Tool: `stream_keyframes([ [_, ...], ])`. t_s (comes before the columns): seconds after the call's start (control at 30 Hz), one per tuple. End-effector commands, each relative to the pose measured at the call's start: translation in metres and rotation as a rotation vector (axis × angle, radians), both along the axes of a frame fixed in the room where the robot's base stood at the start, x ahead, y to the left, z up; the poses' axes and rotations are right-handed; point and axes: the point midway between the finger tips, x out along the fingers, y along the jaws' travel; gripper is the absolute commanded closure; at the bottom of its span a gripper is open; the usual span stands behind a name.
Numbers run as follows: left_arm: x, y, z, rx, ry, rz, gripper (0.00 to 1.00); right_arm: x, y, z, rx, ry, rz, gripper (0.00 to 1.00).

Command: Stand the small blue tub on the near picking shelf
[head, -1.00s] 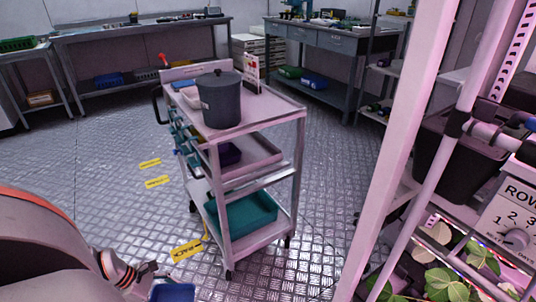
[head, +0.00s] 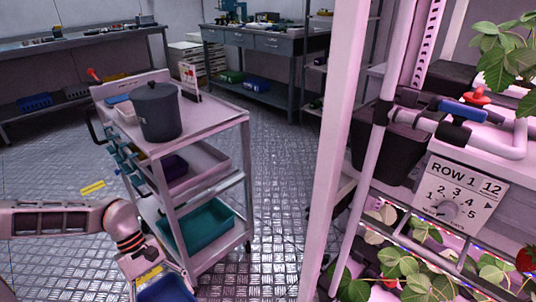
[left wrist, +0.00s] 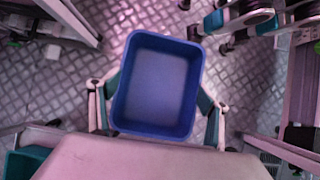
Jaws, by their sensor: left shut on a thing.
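The small blue tub (head: 167,290) is at the bottom edge of the head view, partly cut off. In the left wrist view the tub (left wrist: 160,88) is seen from above, open and empty. My left gripper (head: 158,275) is shut on it, with one finger on each side of the tub (left wrist: 156,108) in the wrist view. It holds the tub above the floor. The planted rack (head: 328,160) stands on the right; I cannot tell which part is the near picking shelf. My right gripper is out of view.
A trolley (head: 222,122) with a dark lidded pot (head: 157,112) and a teal bin (head: 203,228) stands just beyond the left arm. Strawberry plants (head: 405,270) and a row sign (head: 460,197) are at right. Bare floor (head: 285,180) lies between trolley and rack.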

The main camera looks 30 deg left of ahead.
Motion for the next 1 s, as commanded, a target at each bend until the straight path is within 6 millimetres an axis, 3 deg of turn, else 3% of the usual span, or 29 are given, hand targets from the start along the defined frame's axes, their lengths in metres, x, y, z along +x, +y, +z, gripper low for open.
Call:
stream_keyframes([
  [1.0, 0.049, -0.082, 0.115, -0.002, -0.004, -0.650, 0.39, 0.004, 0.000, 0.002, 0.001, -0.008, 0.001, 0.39],
])
